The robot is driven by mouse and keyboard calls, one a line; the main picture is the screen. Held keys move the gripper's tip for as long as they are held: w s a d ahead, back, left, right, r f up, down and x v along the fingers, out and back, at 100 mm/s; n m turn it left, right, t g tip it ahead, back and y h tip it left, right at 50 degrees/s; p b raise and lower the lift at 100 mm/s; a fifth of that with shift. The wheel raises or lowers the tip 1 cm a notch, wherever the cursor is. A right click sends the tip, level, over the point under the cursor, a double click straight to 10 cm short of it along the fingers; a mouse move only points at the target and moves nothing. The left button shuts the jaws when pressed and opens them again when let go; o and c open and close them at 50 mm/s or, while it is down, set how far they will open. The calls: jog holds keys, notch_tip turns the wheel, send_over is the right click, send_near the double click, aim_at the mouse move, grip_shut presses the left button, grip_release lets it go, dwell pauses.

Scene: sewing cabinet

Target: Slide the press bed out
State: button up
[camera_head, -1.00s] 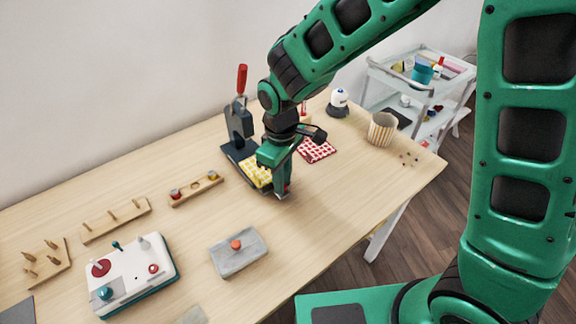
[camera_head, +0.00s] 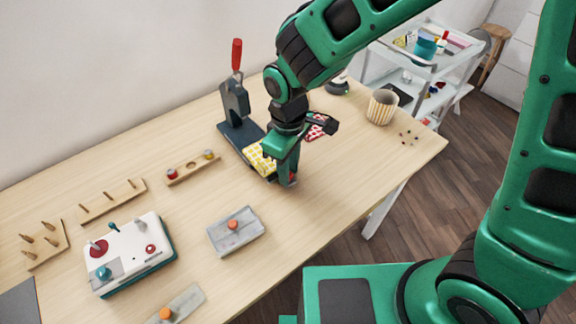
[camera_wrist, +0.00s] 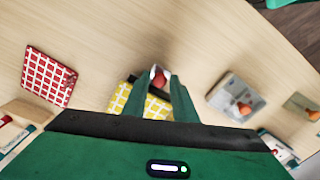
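The press (camera_head: 236,103) is a dark upright frame with a red lever, standing at the back of the table on a dark base (camera_head: 238,138). A yellow checked cloth (camera_head: 257,157) lies on the bed at the front of the base; this cloth also shows in the wrist view (camera_wrist: 122,97). My gripper (camera_head: 291,182) points down at the bed's front end. In the wrist view, my gripper's fingers (camera_wrist: 160,75) close around a red knob (camera_wrist: 158,79) at that end. My gripper hides part of the bed and its front edge.
A red checked cloth (camera_head: 318,127) lies right of my gripper. A wooden rack with spools (camera_head: 193,168) is on the left, and a grey block with an orange knob (camera_head: 236,230) is in front. The table between block and bed is clear. A striped cup (camera_head: 382,106) stands right.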

notch_tip(320, 180, up, 11)
jog(key=shift+f, duration=0.15)
dwell(0.4)
jog(key=d+r+m, duration=0.3)
jog(key=d+m, duration=0.5)
jog(key=d, duration=1.6)
jog(key=s+d+m, duration=1)
jog(key=s+d, duration=0.5)
jog(key=d, duration=0.1)
